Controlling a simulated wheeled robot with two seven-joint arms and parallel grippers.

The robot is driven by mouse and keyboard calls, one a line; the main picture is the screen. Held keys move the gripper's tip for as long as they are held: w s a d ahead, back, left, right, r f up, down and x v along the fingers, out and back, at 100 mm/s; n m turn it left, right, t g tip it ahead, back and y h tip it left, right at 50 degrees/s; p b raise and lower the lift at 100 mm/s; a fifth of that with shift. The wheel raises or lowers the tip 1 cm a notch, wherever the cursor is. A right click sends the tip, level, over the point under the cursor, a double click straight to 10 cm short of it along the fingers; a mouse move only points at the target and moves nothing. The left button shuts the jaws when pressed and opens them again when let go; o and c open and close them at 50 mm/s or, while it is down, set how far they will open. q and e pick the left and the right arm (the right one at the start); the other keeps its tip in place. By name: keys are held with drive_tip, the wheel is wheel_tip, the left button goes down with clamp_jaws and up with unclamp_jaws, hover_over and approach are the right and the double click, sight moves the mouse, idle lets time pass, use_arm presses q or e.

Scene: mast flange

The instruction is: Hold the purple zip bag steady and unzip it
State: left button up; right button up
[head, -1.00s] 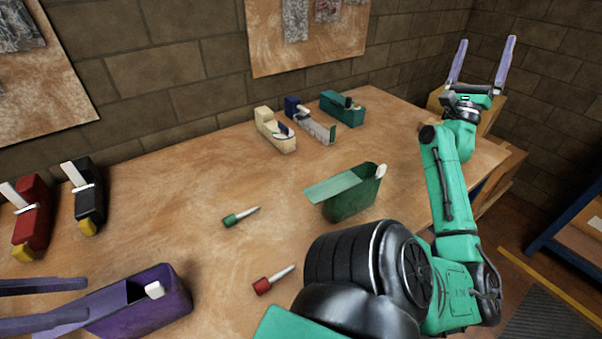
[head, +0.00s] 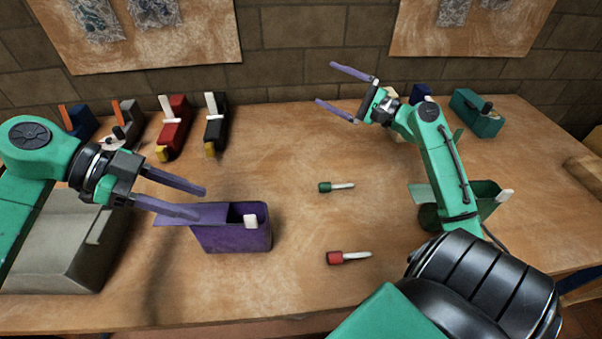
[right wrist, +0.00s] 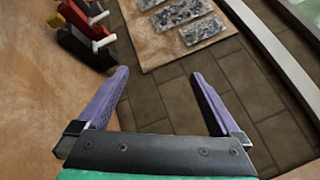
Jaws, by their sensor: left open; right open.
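The purple zip bag (head: 232,238) stands upright on the table left of centre in the head view. A purple flap extends left from its top, and a white tab (head: 250,221) shows at its right part. The top looks open with a dark inside. My left gripper (head: 203,203) is open, its fingers reaching over the flap at the bag's left side; I cannot tell whether they touch it. My right gripper (head: 325,84) is open and empty, raised toward the back wall, well away from the bag. It also shows open in the right wrist view (right wrist: 160,74).
A green bag (head: 486,194) stands right, partly behind my right arm. A green-handled tool (head: 336,187) and a red-handled tool (head: 348,257) lie mid-table. Red (head: 174,127) and black (head: 215,125) items stand at the back left. A grey box (head: 60,245) is at left.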

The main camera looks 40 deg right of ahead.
drive_tip(key=s+a+f+m+g+y, duration=0.1)
drive_tip(key=s+a+f+g+y, duration=0.2)
drive_tip(key=a+f, duration=0.6)
drive_tip(key=m+g+y, duration=0.4)
drive_tip(key=g+y, duration=0.1)
approach(235, 230)
drive_tip(key=d+f, duration=0.4)
drive_tip(key=shift+w+d+f, duration=0.1)
drive_tip(key=shift+w+f, duration=0.05)
drive_tip(key=shift+f, duration=0.15)
drive_tip(key=shift+w+a, duration=0.25)
drive_tip(key=shift+w, duration=0.05)
drive_tip(key=x, duration=1.3)
drive_tip(key=shift+w+a, duration=0.25)
drive_tip(key=shift+a, duration=0.05)
drive_tip(key=c, duration=1.3)
use_arm(q)
drive_tip(key=shift+c, duration=0.4)
use_arm(e)
drive_tip(key=shift+c, duration=0.9)
use_arm(q)
drive_tip(key=shift+m+y, duration=0.4)
drive_tip(key=shift+y, duration=0.4)
drive_tip(key=x, duration=0.3)
drive_tip(key=d+r+x, duration=0.1)
drive_tip(key=x, duration=0.7)
drive_tip(key=shift+s+d+r, duration=0.1)
drive_tip(key=shift+s+d, duration=0.1)
drive_tip(key=shift+d, duration=0.25)
clamp_jaws()
